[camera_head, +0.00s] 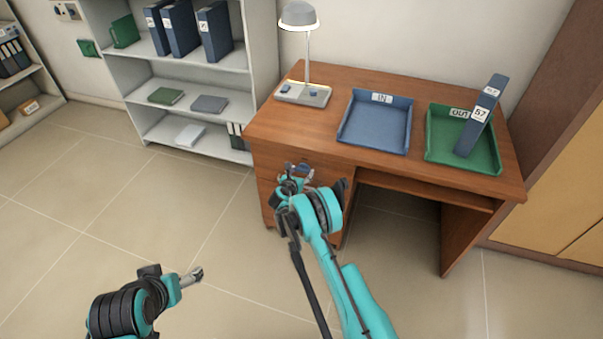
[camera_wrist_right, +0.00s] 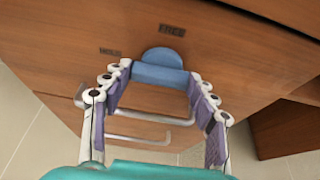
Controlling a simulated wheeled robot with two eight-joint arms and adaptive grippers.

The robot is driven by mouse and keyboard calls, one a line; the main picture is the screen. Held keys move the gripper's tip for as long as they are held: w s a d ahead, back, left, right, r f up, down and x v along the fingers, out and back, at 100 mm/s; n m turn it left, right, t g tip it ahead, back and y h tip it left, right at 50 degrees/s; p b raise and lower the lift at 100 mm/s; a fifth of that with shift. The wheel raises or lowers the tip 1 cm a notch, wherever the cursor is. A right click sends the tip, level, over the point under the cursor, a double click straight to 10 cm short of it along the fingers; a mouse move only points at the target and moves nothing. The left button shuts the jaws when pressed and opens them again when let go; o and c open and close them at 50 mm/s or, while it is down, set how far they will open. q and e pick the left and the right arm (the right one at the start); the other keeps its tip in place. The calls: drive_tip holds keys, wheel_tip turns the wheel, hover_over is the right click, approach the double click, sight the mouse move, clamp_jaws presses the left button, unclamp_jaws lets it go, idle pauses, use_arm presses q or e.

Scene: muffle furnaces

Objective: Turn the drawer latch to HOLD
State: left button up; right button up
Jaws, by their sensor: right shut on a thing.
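The blue drawer latch (camera_wrist_right: 161,58) shows in the right wrist view on the brown wooden drawer front (camera_wrist_right: 230,50). Its rounded end rises between my fingertips. A dark HOLD label (camera_wrist_right: 110,51) is to its left, and another dark label (camera_wrist_right: 172,30), too blurred to read surely, is just above it. My right gripper (camera_wrist_right: 158,82) is shut on the latch, one finger on each side. In the head view my right gripper (camera_head: 294,178) is at the desk's left drawer front and hides the latch area. My left gripper (camera_head: 193,277) is over the floor, away from the desk; its jaws are unclear.
Light metal drawer handles (camera_wrist_right: 140,115) are behind my right fingers. On the desk (camera_head: 330,130) are a lamp (camera_head: 298,17), a blue IN tray (camera_head: 375,145) and a green OUT tray (camera_head: 440,150) holding a blue binder (camera_head: 480,120). Shelves (camera_head: 190,75) stand left. The floor is clear.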

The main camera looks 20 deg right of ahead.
drive_tip(key=o, duration=1.2)
drive_tip(key=shift+c, duration=0.2)
drive_tip(key=v, duration=1.2)
